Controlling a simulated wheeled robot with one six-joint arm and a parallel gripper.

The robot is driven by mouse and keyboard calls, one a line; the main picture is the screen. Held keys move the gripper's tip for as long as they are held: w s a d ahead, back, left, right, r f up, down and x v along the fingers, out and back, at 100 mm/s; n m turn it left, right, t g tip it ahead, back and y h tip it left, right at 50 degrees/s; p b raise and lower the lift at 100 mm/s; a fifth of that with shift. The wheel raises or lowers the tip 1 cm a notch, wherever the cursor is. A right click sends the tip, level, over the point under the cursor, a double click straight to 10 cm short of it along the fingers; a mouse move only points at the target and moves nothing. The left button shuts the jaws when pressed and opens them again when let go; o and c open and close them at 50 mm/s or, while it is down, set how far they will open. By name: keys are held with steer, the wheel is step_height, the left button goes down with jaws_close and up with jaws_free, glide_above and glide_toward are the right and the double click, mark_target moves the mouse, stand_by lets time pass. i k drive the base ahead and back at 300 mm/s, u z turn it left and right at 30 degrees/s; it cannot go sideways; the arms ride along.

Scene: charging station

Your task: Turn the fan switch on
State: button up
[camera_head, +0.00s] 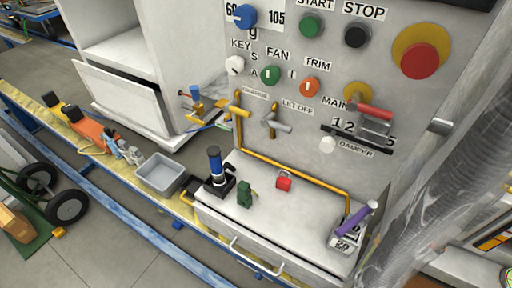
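The fan switch (270,75) is a round green knob with a pale mark on the upright panel, just below the label FAN. An "I" is printed to its right. The pale mark looks roughly upright, but the knob is too small to tell its exact setting. Nothing covers the switch. My gripper is not seen in this view, so nothing of it shows near the knob.
Close by are a white KEY knob (235,65), an orange TRIM knob (310,87) and a blue knob (245,16). Yellow-and-grey valve handles (274,122) stick out below. A red stop button (419,61) is at right.

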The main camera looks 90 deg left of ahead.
mark_target(270, 75)
steer(key=u, duration=0.2)
steer(key=k, duration=0.75)
steer(key=u, duration=1.7)
steer(key=i, duration=0.5)
steer(key=z, duration=0.65)
steer(key=k, duration=1.05)
steer(key=u, duration=0.65)
steer(key=i, duration=0.5)
